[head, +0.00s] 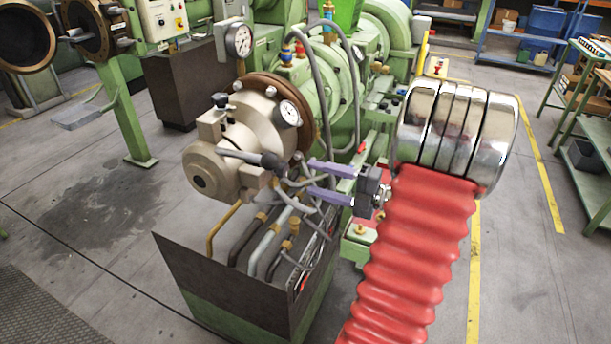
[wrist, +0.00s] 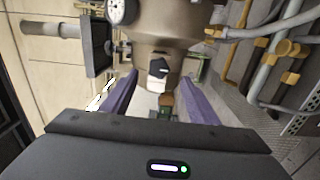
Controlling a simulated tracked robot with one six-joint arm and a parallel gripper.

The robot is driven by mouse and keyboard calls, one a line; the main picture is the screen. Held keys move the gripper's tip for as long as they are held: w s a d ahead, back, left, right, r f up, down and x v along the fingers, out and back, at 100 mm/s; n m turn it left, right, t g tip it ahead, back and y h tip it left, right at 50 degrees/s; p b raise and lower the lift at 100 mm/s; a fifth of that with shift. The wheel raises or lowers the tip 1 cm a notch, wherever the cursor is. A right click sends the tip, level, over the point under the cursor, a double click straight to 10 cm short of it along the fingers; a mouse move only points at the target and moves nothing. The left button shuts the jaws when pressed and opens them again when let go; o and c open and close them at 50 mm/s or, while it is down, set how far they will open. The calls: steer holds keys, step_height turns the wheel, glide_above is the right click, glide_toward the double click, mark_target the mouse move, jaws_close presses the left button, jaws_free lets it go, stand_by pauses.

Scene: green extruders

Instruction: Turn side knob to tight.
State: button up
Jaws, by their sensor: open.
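The beige machine head (head: 232,150) has gauges and knobs on it. My gripper (head: 308,176) is at its right side, with two purple fingers pointing left toward it. In the wrist view my gripper (wrist: 159,82) is open, with its fingers apart. A small dark knob with a white mark (wrist: 158,72) shows between the fingertips, on the beige body; it looks like the side knob. No finger appears to touch it, but depth is hard to judge.
Pipes and hoses (head: 270,240) rise from the dark box below. A round pressure gauge (head: 288,113) sits above the fingers.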

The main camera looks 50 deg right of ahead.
steer(key=v, duration=0.5)
steer(key=shift+s+d, duration=0.15)
steer(key=shift+s, duration=0.2)
stand_by(0.4)
